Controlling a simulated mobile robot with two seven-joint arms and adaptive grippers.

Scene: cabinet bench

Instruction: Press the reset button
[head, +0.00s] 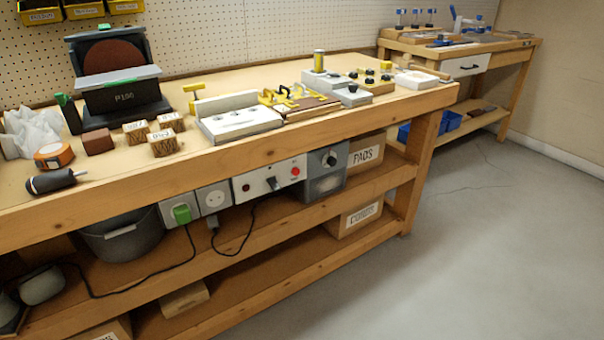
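A light grey control panel (268,180) is fixed under the front edge of the workbench, near the middle of the head view. It carries a small red round part (295,171) at its right, a dark toggle or lever (273,183) in the middle and a dark reddish round part (247,187) at its left. The labels are too small to read, so I cannot tell which part is the reset button. A darker grey box with a black knob (329,159) adjoins it at the right. Neither of my grippers is in view.
The wooden bench (150,186) holds a disc sander (118,85), wooden blocks and jigs. Open floor (480,240) lies at the right.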

